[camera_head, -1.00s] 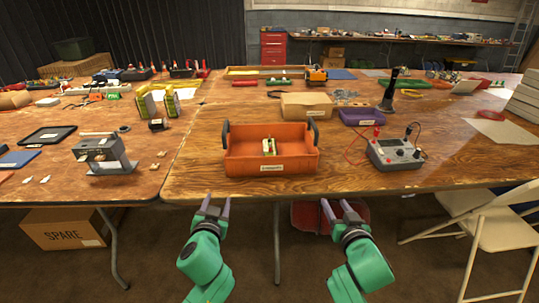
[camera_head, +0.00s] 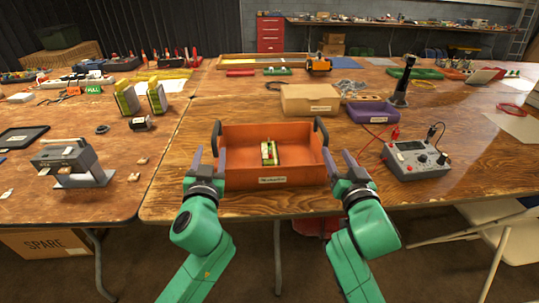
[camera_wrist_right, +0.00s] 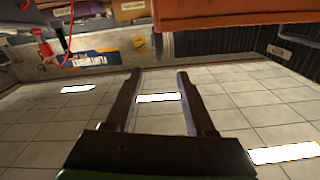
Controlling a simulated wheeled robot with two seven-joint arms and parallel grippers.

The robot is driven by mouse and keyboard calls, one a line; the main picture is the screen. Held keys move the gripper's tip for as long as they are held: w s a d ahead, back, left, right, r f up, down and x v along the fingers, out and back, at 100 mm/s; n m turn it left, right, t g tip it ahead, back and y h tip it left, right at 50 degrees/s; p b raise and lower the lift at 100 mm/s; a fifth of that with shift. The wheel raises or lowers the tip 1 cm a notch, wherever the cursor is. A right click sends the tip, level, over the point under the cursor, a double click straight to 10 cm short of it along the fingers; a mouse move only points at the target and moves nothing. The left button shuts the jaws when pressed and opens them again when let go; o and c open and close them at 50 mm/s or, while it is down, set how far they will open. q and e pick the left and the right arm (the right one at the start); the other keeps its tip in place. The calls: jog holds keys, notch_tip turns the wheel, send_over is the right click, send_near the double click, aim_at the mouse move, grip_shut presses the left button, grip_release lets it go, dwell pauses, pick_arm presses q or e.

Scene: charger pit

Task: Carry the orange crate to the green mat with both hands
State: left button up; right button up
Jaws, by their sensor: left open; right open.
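The orange crate (camera_head: 300,175) sits upright near the front edge of the brown wooden table. It has a dark handle at its left end (camera_head: 215,137) and one at its right end (camera_head: 321,133). A small green and white item (camera_head: 269,152) is inside. My left gripper (camera_head: 208,161) is open and empty at the crate's left front corner. My right gripper (camera_head: 343,158) is open and empty just right of the right front corner. In the right wrist view its fingers (camera_wrist_right: 157,75) are apart, with the crate (camera_wrist_right: 230,12) above. I cannot clearly pick out a green mat.
A grey meter (camera_head: 415,160) with red and black leads stands right of the crate. A cardboard box (camera_head: 309,97) and a purple bin (camera_head: 372,112) are behind it. A grey device (camera_head: 72,162) stands at left. Bare table lies between it and the crate.

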aim_at(217, 128)
pick_arm(q)
jog(key=w, duration=0.4)
jog(key=w+a, duration=0.1)
jog(key=w, duration=0.7)
jog(key=shift+w+a, duration=0.25)
jog(key=shift+w, duration=0.1)
pick_arm(e)
jog(key=w, duration=0.4)
jog(key=w+a, duration=0.1)
jog(key=w, duration=0.7)
jog(key=shift+w+a, duration=0.2)
jog(key=shift+w, duration=0.15)
pick_arm(q)
grip_shut()
pick_arm(e)
grip_shut()
jog(key=shift+d, duration=0.1)
